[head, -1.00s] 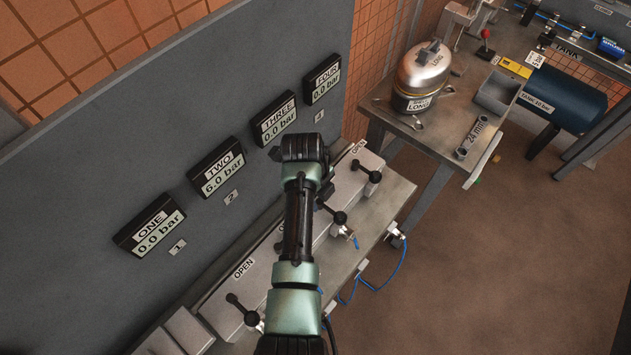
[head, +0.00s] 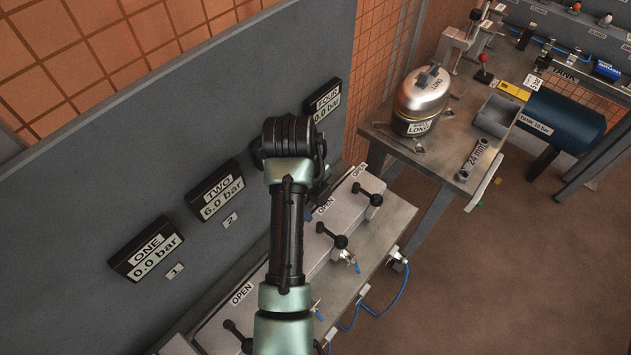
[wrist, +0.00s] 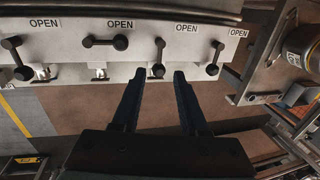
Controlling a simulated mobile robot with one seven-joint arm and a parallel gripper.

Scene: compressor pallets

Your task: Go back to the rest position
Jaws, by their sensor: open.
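My gripper (wrist: 160,78) shows in the wrist view with its two dark fingers apart and nothing between them. It is above the floor, in front of a pale valve bench (wrist: 200,45) with several black-handled valves marked OPEN. One valve handle (wrist: 103,41) lies along the bench, while the others point across it. The black valve handle (head: 332,236) and another valve handle (head: 371,196) show right of the arm.
The grey panel carries displays ONE (head: 149,248) at 0.0 bar, TWO (head: 216,190) at 6.0 bar and FOUR (head: 324,101). A side table (head: 395,137) bears a silver compressor (head: 423,98) and a grey bin (head: 495,115). A blue tank (head: 563,118) stands behind.

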